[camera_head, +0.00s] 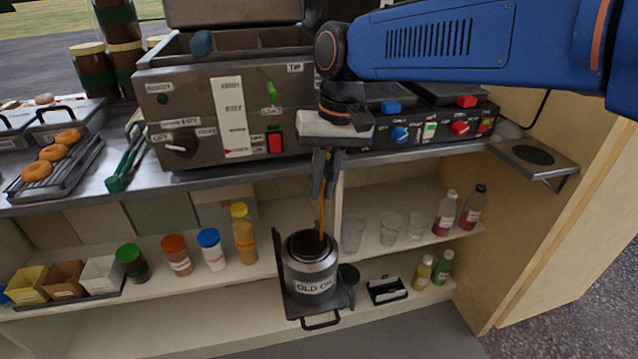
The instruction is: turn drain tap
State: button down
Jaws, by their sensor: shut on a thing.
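My gripper (324,188) points down in front of the counter edge, below the fryer (205,105). Its fingers are shut on the drain tap, which they and the wrist hide. A thin orange-brown stream of oil (322,215) runs down from just below the fingers. It goes into the open mouth of a grey metal can (311,270) labelled "OLD OIL". The can stands upright on a dark tray (316,311) with a front handle, below the gripper. The fryer has a labelled front, a black knob, a green lever and a red switch.
A griddle with blue and red knobs (430,128) stands right of the fryer. Doughnuts on a rack (52,158) and green tongs (127,160) lie at left. Bottles, jars and glasses (390,228) fill the shelves below. My blue arm spans the upper right.

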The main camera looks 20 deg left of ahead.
jog(key=shift+w+d+f+t+h, duration=0.1)
jog(key=shift+d+t+h, duration=0.15)
jog(key=shift+t+h, duration=0.4)
jog(key=shift+h, duration=0.25)
jog(key=c, duration=1.8)
grip_release()
jog(key=shift+o, duration=0.2)
notch_tip(320, 180, up, 17)
jog(key=shift+r, duration=0.2)
